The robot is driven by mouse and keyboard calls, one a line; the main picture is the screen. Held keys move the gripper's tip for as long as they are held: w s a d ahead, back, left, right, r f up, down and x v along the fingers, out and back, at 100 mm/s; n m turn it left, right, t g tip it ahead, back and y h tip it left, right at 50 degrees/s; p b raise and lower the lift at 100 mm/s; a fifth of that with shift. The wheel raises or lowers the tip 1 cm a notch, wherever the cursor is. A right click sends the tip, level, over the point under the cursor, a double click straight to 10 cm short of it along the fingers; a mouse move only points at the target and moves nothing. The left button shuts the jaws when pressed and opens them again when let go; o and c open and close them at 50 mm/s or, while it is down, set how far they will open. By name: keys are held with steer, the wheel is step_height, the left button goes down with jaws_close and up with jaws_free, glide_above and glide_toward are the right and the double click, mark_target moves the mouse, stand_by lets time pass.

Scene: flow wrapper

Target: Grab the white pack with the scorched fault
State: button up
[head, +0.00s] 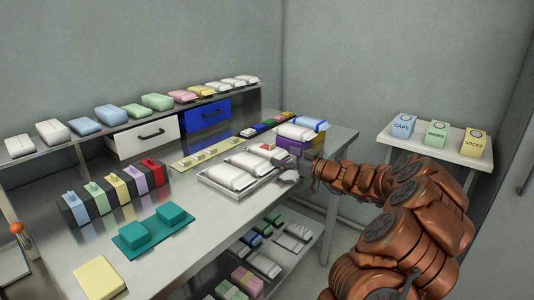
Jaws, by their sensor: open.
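White packs lie in a row in a shallow light tray (222,192) on the bench: a left pack (229,178), a middle pack (250,163) and a far right one (268,151). A small red mark shows near the far right pack. No scorch mark can be made out on any of them at this size. My gripper (286,174) is open, low at the right end of the tray beside the packs. Its fingers are small and partly merged with the tray in view, so I cannot tell whether they touch anything.
A purple and yellow box (299,143) with packs on top stands just behind my gripper. A shelf (78,141) with several coloured packs runs along the back. Teal blocks (152,228) and a yellow pad (99,279) lie at front left. A side table (440,145) holds labelled boxes.

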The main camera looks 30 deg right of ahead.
steer(key=shift+w+a, duration=0.25)
steer(key=shift+w, duration=0.35)
steer(key=shift+c, duration=0.3)
steer(key=c, duration=1.2)
